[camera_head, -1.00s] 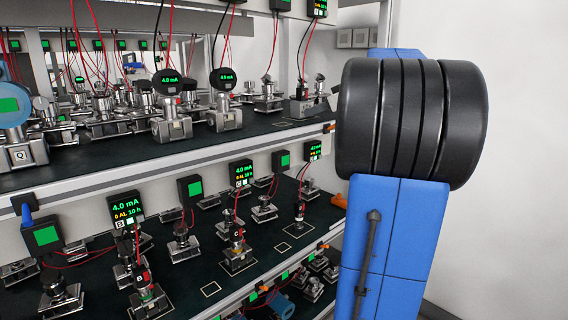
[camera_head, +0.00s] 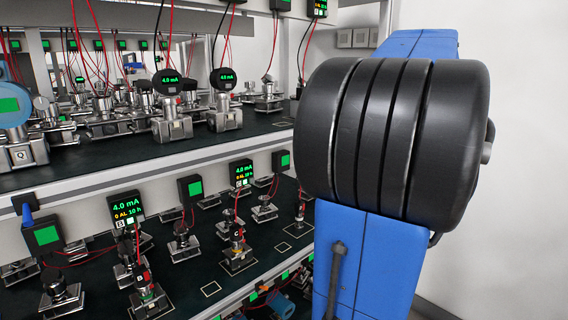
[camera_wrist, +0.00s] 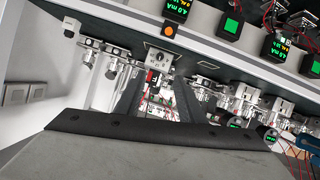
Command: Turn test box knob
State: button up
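Whether a finger touches the box cannot be told. In the head view my arm covers the right end of the shelves, and my gripper is hidden.
Metal transmitters (camera_head: 172,122) with red and black leads stand along the upper shelf (camera_head: 110,162). The lower shelf (camera_head: 190,275) holds more transmitters and black meters (camera_head: 127,208) reading 4.0 mA. A white wall lies at the right.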

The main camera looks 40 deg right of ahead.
jog(key=a+f+g, duration=0.1)
jog(key=a+f, duration=0.4)
jog(key=a, duration=0.3)
jog(key=a+f+m+g+y, duration=0.1)
jog(key=a+f+g, duration=0.1)
jog(key=a+f, duration=0.3)
jog(key=a+f+g+y, duration=0.1)
jog(key=a+f, duration=0.4)
jog(key=a, duration=0.6)
jog(key=shift+w+a+f+m+g, duration=0.3)
jog(key=shift+w+f+m+g, duration=0.1)
jog(key=shift+w+g, duration=0.1)
jog(key=s+d+r+t, duration=0.1)
jog(key=d+r+t, duration=0.1)
jog(key=d+r, duration=0.55)
jog(key=d+r+t, duration=0.1)
jog(key=d+r, duration=0.3)
jog(key=d, duration=0.7)
jog(key=s+d+r+t, duration=0.1)
jog(key=d+r+t, duration=0.1)
jog(key=d+r, duration=0.5)
jog(key=shift+m, duration=0.3)
jog(key=x, duration=0.6)
jog(key=d+f+x, duration=0.1)
jog(key=x, duration=0.4)
jog(key=d+f+x, duration=0.1)
jog(key=x, duration=0.5)
jog(key=shift+f, duration=0.2)
jog(key=shift+c, duration=0.6)
